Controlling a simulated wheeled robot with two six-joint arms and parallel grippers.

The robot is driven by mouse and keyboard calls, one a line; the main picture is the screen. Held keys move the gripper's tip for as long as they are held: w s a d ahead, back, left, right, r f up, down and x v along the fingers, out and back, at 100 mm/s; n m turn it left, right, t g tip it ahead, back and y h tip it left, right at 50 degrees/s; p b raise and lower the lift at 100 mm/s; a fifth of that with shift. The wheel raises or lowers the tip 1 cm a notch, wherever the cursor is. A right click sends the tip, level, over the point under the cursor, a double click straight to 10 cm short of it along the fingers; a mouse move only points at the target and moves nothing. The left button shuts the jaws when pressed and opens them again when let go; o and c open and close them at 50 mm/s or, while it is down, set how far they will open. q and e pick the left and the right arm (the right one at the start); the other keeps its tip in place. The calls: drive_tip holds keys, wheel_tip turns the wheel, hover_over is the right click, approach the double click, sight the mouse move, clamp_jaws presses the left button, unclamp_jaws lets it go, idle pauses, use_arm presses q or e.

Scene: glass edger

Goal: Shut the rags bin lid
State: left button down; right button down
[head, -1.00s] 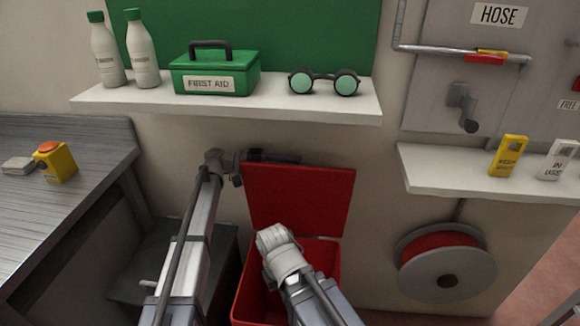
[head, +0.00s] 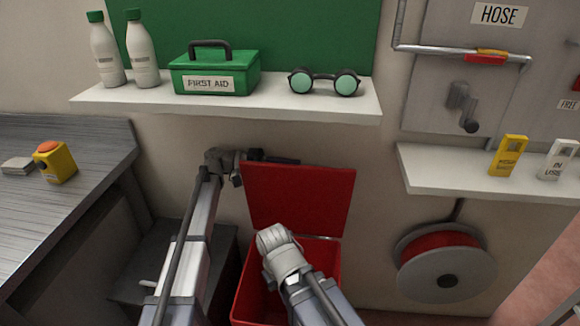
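The red rags bin (head: 252,294) stands on the floor against the wall, below the shelf. Its red lid (head: 300,200) stands open, upright at the back of the bin. My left gripper (head: 284,160) is at the lid's top edge near its left corner, mostly behind the lid. Its fingers are largely hidden, so I cannot tell whether it touches the lid or is open. My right arm reaches over the bin's opening. Its wrist hides the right gripper and part of the bin's inside.
A white shelf (head: 330,108) above the lid holds bottles, a first aid box (head: 214,72) and goggles (head: 324,82). A metal bench (head: 70,200) is at the left. A red hose reel (head: 446,262) hangs right of the bin.

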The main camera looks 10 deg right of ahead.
sight(287, 184)
idle(0.6)
use_arm(q)
drive_tip(key=s, duration=0.2)
drive_tip(key=s+a+m, duration=0.1)
drive_tip(key=s, duration=0.1)
drive_tip(key=s+f+m+b, duration=0.1)
drive_tip(key=s, duration=0.1)
drive_tip(key=shift+s+a, duration=0.2)
drive_tip(key=shift+a, duration=0.2)
drive_tip(key=s+a+f+m+b, duration=0.2)
drive_tip(key=s+m, duration=0.1)
drive_tip(key=s, duration=0.4)
drive_tip(key=shift+f+m, duration=0.25)
drive_tip(key=shift+m, duration=0.15)
drive_tip(key=c, duration=0.8)
unclamp_jaws()
drive_tip(key=shift+c, duration=0.2)
drive_tip(key=shift+w+a+b, duration=0.1)
drive_tip(key=shift+b, duration=0.2)
drive_tip(key=v, duration=0.7)
drive_tip(key=shift+a, duration=0.35)
drive_tip(key=shift+w+r, duration=0.1)
